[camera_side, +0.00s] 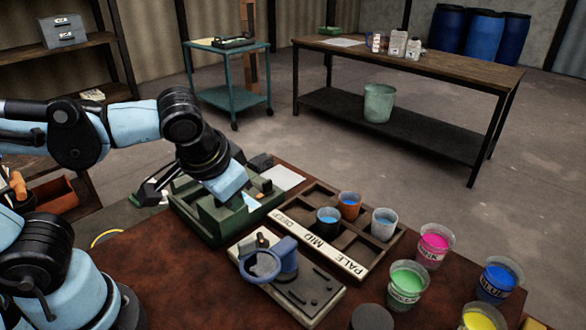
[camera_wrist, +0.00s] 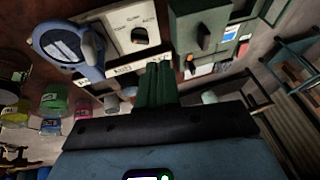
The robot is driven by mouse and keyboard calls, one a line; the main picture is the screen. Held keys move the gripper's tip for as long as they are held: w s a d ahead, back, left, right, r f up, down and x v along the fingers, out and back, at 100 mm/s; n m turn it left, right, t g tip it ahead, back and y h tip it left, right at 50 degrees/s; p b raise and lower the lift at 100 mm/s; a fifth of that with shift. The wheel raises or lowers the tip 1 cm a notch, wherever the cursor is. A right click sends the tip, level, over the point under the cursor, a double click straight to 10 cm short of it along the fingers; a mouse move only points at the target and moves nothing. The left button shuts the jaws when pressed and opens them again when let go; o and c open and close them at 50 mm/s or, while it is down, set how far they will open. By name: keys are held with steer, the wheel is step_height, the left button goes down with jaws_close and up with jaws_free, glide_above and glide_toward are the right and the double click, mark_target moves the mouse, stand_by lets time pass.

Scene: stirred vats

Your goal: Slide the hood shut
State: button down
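A green case (camera_side: 200,226) sits on the reddish-brown table, left of the paint tray. In the wrist view, a raised green block with a dark knob, which looks like the hood (camera_wrist: 188,22), covers part of it. An uncovered part with pale and dark pieces shows to the right of that block, so the hood looks open. My gripper (camera_wrist: 158,68) hangs over the case in the side view, and its wrist hides much of it. In the wrist view its green fingers lie close together with nothing visible between them. The knob is apart from the fingers in that picture.
A pale device with a blue ring (camera_side: 263,265) stands in front of the case. A compartment tray (camera_side: 395,250) marked DEEP, MID and PALE holds several cups. Cups of pink (camera_side: 434,243), green (camera_side: 406,286), blue (camera_side: 497,280) and yellow paint stand right.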

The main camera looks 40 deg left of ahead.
step_height(320, 180, up, 3)
steer(key=s+d+y, duration=0.1)
steer(key=d+y, duration=0.2)
steer(key=n, duration=0.1)
glide_toward(228, 214)
steer(key=w+f, duration=0.3)
steer(key=f, duration=0.1)
steer(key=shift+y, duration=0.3)
steer(key=shift+w+a+r, duration=0.1)
steer(key=shift+w+a, duration=0.05)
steer(key=shift+a, duration=0.9)
steer(key=shift+w+a, duration=0.15)
steer(key=shift+a, duration=0.9)
steer(key=a, duration=1.1)
steer(key=shift+a, duration=0.4)
steer(key=shift+d, duration=0.1)
